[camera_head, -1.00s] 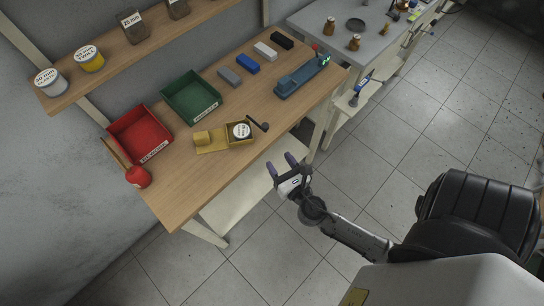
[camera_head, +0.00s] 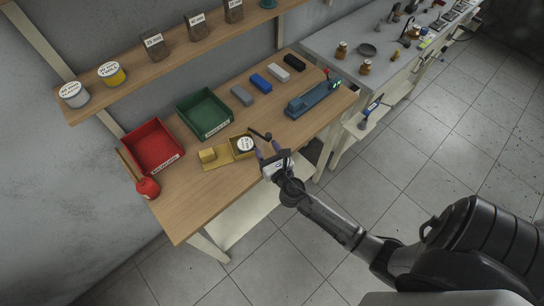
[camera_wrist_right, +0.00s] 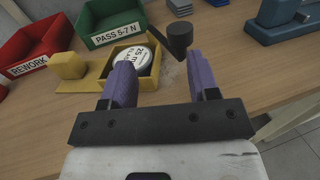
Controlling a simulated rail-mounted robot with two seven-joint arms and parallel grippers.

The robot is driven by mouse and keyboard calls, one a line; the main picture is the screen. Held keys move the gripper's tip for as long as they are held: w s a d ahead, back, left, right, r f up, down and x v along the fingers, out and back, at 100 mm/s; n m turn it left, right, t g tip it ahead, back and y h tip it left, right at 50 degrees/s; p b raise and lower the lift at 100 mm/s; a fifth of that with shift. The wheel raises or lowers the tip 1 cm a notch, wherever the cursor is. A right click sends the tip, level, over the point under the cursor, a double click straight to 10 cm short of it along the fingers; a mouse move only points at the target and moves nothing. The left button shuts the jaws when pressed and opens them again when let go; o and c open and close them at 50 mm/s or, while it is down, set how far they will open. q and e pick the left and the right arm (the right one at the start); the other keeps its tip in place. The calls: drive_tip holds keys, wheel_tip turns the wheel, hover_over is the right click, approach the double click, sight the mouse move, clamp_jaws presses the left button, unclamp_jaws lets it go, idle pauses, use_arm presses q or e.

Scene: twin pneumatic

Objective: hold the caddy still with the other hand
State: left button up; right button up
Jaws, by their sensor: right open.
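The yellow caddy (camera_head: 217,163) is a flat plate on the wooden table, with a small block at its left end and an open box at its right. A white-topped round piece (camera_head: 245,145) sits in the box. A dark lever-like part (camera_wrist_right: 179,38) stands at the box's right. My right gripper (camera_head: 267,150) is open and empty, just on the near right side of the caddy. In the right wrist view its purple fingers (camera_wrist_right: 162,78) point towards the box; the left finger overlaps its near side, and contact cannot be told. My left gripper is out of view.
A red tray (camera_head: 178,158) and a green tray (camera_head: 216,131) stand left of and behind the caddy. Several small blocks (camera_head: 261,83) and a blue device (camera_head: 314,98) lie towards the right. A red round object (camera_head: 148,188) is at the near left. The table's near middle is clear.

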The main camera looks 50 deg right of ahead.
drive_tip(key=shift+w+d, duration=0.15)
drive_tip(key=shift+w, duration=0.2)
drive_tip(key=shift+c, duration=0.3)
clamp_jaws()
idle(0.4)
drive_tip(key=shift+o, duration=0.3)
unclamp_jaws()
